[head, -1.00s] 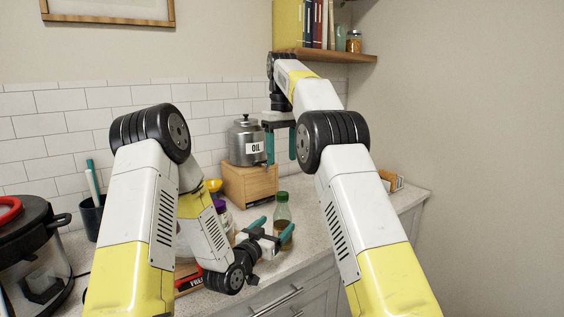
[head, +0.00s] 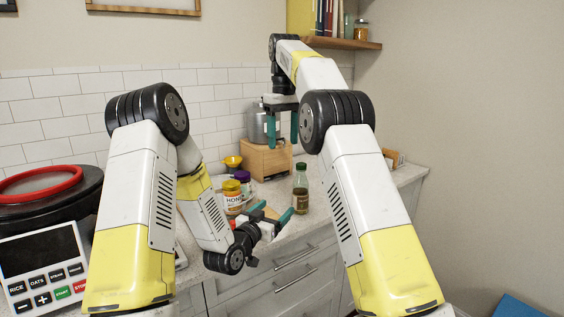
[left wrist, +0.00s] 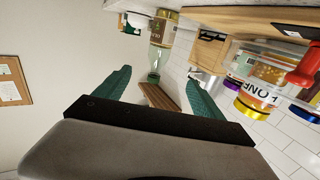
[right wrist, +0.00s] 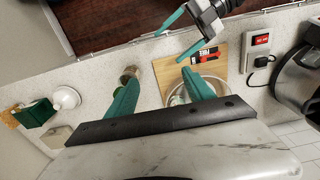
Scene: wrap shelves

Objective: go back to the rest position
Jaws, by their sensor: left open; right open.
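My left gripper (head: 275,212) is open and empty, low at the counter's front edge, in front of a honey jar (head: 233,197). A green-capped bottle (head: 300,190) stands just beyond its fingers. The left wrist view shows the open fingers (left wrist: 163,92) with the bottle (left wrist: 159,45) beyond them.
A large cooker (head: 45,240) stands at the left. A wall shelf (head: 340,43) hangs above right.

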